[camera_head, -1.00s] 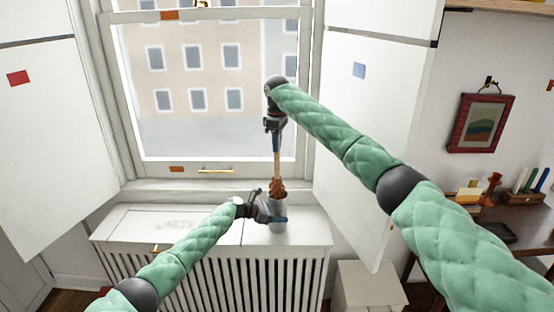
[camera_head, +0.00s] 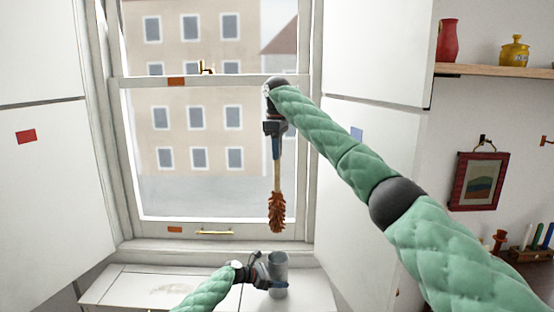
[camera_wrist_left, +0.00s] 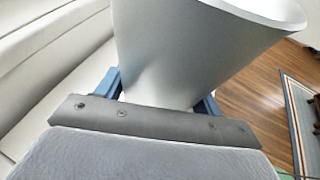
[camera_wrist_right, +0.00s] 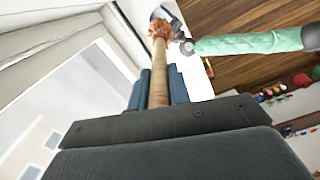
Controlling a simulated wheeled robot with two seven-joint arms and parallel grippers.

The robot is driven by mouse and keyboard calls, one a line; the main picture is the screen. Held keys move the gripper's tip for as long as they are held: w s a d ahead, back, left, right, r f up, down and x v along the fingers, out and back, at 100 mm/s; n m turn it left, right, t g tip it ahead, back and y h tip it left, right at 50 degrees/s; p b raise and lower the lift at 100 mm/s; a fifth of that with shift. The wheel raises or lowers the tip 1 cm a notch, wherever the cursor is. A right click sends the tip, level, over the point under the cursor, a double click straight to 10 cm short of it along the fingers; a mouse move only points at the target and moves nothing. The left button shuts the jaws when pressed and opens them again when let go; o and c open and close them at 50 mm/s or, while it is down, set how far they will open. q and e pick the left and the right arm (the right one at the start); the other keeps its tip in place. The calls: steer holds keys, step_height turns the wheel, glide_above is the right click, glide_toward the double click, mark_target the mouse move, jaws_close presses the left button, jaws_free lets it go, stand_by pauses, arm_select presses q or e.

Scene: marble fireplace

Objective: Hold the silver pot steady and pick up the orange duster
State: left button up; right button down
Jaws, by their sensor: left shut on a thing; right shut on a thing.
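The silver pot (camera_head: 279,262) stands upright on the white cabinet top below the window. My left gripper (camera_head: 268,270) is shut on it from the left; in the left wrist view the pot (camera_wrist_left: 190,50) rises between the blue fingers (camera_wrist_left: 155,90). The orange duster (camera_head: 277,212) hangs head down in the air above the pot, clear of its rim. My right gripper (camera_head: 274,145) is shut on the upper part of its wooden handle. In the right wrist view the handle (camera_wrist_right: 159,80) runs between the fingers (camera_wrist_right: 158,88) towards the orange head (camera_wrist_right: 160,29).
The window (camera_head: 190,120) is behind the duster, with an open white shutter (camera_head: 370,180) to the right. The white cabinet top (camera_head: 125,285) is clear left of the pot. A shelf (camera_head: 500,70) with a red vase (camera_head: 447,40) and a yellow pot (camera_head: 515,50) is at the upper right.

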arm_select(q)
steer(key=o, duration=1.1)
steer(key=shift+a, duration=0.15)
